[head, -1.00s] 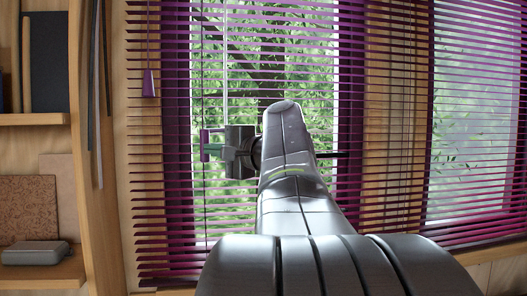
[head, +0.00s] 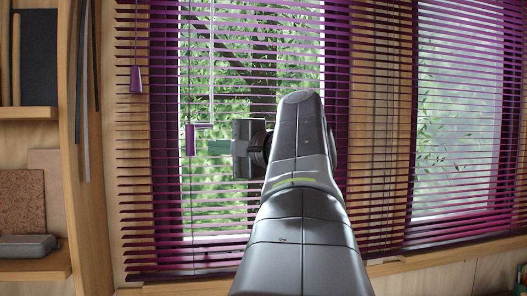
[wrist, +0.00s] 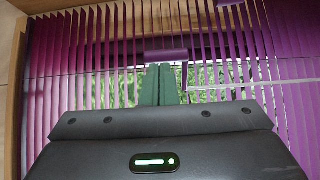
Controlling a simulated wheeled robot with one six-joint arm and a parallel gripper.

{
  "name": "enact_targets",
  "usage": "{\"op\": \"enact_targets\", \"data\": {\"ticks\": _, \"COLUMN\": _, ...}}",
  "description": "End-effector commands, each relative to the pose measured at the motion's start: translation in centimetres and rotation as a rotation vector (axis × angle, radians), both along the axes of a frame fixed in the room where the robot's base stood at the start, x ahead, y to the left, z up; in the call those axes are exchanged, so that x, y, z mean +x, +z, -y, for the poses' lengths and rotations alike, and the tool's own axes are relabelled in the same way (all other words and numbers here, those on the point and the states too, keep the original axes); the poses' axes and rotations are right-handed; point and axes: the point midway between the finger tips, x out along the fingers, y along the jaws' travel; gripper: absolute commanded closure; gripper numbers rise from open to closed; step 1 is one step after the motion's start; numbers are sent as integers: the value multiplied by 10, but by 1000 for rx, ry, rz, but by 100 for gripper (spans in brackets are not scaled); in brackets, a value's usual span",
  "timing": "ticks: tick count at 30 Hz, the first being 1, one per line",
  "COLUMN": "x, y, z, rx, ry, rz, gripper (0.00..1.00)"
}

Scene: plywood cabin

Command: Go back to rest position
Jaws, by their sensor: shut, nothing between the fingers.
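My gripper (head: 212,147) is in front of the purple blinds (head: 170,215) in the head view, its green fingers pointing left. The fingers are together and empty; they also show in the wrist view (wrist: 160,85). A crank with a pale rod (head: 211,70) and a purple handle (head: 190,140) hangs just left of the fingertips, with a small gap between in the picture. In the wrist view the purple handle (wrist: 166,56) lies just beyond the fingertips. The slats stand apart and greenery shows between them.
A purple cord pull (head: 137,80) hangs at the upper left. Wooden shelves at the left hold a grey case (head: 27,246) and a brown board (head: 22,203). A second blind (head: 460,225) hangs at the right. A wooden sill (head: 400,266) runs below the window.

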Motion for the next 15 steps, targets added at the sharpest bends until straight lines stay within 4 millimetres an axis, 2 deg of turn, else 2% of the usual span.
{"op": "enact_targets", "data": {"ticks": 6, "x": -19, "y": -1, "z": 23, "rx": -1, "ry": -4, "rz": 1, "gripper": 100}}
{"op": "enact_targets", "data": {"ticks": 15, "x": -30, "y": 1, "z": 34, "rx": 0, "ry": -1, "rz": 1, "gripper": 100}}
